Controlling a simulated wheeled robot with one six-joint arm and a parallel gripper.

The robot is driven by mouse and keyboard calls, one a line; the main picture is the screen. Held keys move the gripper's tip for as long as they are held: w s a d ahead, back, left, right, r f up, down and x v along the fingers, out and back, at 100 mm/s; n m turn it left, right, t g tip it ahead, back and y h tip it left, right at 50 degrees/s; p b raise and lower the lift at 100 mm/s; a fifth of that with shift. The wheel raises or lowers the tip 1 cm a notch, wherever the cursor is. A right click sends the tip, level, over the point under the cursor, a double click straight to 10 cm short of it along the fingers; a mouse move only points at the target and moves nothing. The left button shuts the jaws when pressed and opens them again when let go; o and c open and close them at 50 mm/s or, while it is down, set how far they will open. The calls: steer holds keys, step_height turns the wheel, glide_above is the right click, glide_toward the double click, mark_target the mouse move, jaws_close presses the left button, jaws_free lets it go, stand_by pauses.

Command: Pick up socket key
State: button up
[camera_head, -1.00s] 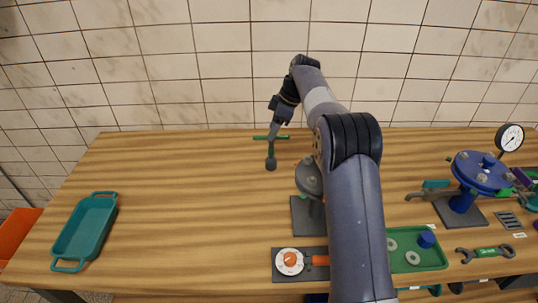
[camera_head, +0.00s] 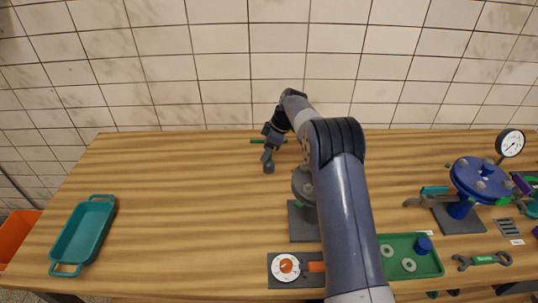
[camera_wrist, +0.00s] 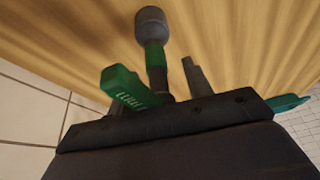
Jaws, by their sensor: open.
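The socket key lies on the wooden table near its back edge, a T-shaped tool with a green cross handle and a dark grey round socket (camera_head: 268,168). In the wrist view its grey socket (camera_wrist: 151,22) is farthest from the gripper, its green shaft (camera_wrist: 155,60) runs toward me, and the left end of the handle (camera_wrist: 128,88) is near. My gripper (camera_head: 270,148) is open, low over the key. In the wrist view the shaft lies between the gripper's fingers (camera_wrist: 157,82); the left finger is mostly hidden behind the handle. I cannot tell whether either finger touches the key.
The tiled wall stands close behind the table. A teal tray (camera_head: 112,205) sits at the left, with clear table between. Nearer are a grey stand (camera_head: 303,222) and a dial plate (camera_head: 285,266). A green tray (camera_head: 425,265), wrench (camera_head: 484,260) and blue flange stand (camera_head: 482,180) are right.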

jaws_close()
stand_by(0.4)
steer(key=shift+r, duration=0.15)
